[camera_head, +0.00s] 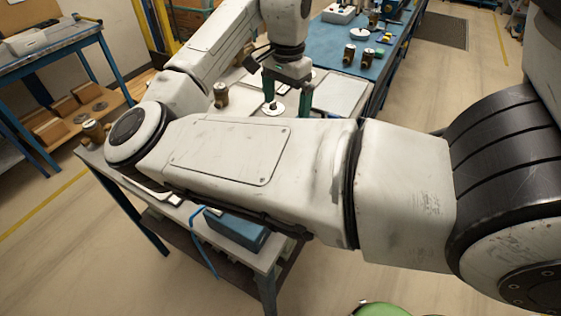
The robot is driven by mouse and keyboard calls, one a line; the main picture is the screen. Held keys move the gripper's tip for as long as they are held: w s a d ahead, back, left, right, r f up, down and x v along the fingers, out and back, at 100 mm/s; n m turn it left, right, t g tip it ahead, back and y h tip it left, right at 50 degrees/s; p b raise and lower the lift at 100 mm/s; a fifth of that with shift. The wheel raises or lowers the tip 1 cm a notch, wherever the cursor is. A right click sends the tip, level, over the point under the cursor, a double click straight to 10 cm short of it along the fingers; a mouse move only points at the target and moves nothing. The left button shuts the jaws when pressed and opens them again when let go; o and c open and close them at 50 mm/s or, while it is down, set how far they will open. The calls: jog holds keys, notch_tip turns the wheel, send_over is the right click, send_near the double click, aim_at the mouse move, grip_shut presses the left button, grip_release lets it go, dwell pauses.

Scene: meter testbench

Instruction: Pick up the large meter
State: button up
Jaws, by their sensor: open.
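My gripper (288,104) points down over the near bench, with its two green fingers spread apart and nothing seen between them. A round white disc (273,109) with a dark centre lies at the left fingertip; I cannot tell whether they touch. A brass meter (221,95) stands on the bench to the left of my gripper. Another brass-coloured meter (94,130) is at the bench's left end. Two more (348,54) (367,60) stand on the blue bench behind. I cannot tell which is the large meter. My arm hides much of the near bench.
The near bench (265,262) has blue legs and a blue box (236,230) at its front. A pale grey plate (341,95) lies right of my gripper. The blue-topped bench (330,40) holds several small items. A shelf with wooden bins (62,107) is at left. Floor at right is open.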

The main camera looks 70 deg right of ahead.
notch_tip(320, 180, down, 9)
jog(key=b, duration=0.8)
jog(key=shift+w+r, duration=0.1)
jog(key=shift+w, duration=0.05)
notch_tip(320, 180, down, 5)
jog(key=shift+f, duration=0.15)
jog(key=shift+w+d+f+p, duration=0.15)
jog(key=shift+f+p, duration=0.15)
jog(key=shift+f, duration=1.1)
jog(key=shift+w+d+f+p, duration=0.1)
jog(key=shift+f+p, duration=0.2)
jog(key=shift+f, duration=1.05)
grip_shut()
jog(key=shift+r, duration=0.15)
